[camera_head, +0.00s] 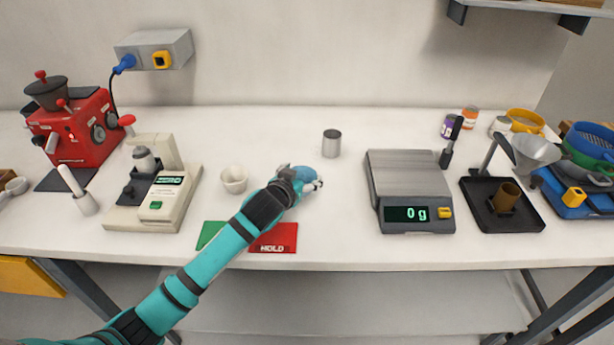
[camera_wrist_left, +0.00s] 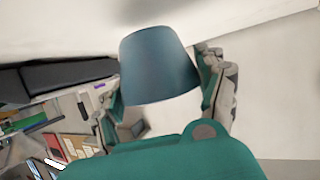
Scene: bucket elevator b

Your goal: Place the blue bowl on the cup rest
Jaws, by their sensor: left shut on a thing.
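My left gripper (camera_head: 314,183) is over the middle of the table, its arm coming in from the lower left. It is shut on the blue bowl (camera_head: 303,172), which is partly covered by the gripper in the head view. In the left wrist view the bowl (camera_wrist_left: 160,65) sits between the two fingers of the gripper (camera_wrist_left: 163,88) and looks tilted. No part is clearly marked as the cup rest. A black tray stand (camera_head: 485,213) at the right holds a brown cup (camera_head: 507,196). My right gripper is not in view.
A grey metal cup (camera_head: 331,144) stands just behind and right of the gripper. A scale (camera_head: 410,172) reading 0 g stands to the right. A white cup (camera_head: 233,183), a cream machine (camera_head: 165,197) and a red grinder (camera_head: 82,135) stand left. Green and red mats (camera_head: 275,239) lie in front.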

